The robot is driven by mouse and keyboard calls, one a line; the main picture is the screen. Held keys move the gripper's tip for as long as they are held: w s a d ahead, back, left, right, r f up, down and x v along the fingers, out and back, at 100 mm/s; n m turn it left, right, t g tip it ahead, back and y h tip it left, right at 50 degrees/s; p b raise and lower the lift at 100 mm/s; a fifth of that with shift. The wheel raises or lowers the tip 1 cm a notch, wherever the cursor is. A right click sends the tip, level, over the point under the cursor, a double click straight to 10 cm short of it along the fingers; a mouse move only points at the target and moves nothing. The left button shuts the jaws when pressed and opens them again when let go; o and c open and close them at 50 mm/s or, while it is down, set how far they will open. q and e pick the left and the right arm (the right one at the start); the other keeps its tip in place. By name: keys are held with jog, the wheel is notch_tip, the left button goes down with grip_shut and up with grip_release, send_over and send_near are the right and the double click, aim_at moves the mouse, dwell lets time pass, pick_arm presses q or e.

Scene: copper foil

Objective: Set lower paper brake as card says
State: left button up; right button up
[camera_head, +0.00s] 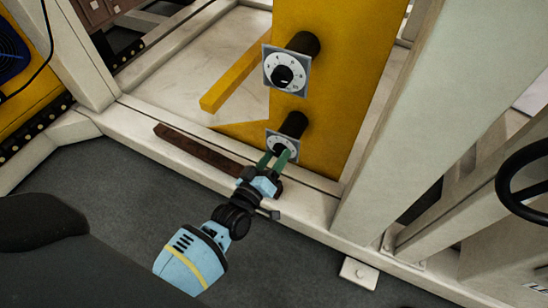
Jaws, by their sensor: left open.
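The lower dial (271,143), a square grey plate with a white face, sits low on the yellow post (333,60), with a black cylinder (293,124) behind it. My left gripper (278,157) is open, its green fingers reaching up to the lower dial's face, one on each side of its centre. The fingers hide the knob there, and I cannot tell whether they touch it. The upper dial (286,72) above it has a black knob (282,76) and is clear of the gripper. No card is readable in view. My right gripper is not in view.
A yellow bar (229,83) juts left from the post. A brown strip (197,148) lies on the pale frame's lower beam (120,123). A thick pale upright (400,130) stands to the right, with a black handwheel (508,178) at the right edge. Grey floor (100,185) is open in front.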

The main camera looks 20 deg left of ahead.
pick_arm(q)
jog(key=s+p, duration=0.2)
jog(key=s, duration=0.5)
jog(key=shift+s+a+p, duration=0.3)
jog(key=shift+s+a, duration=0.1)
jog(key=shift+f, duration=0.15)
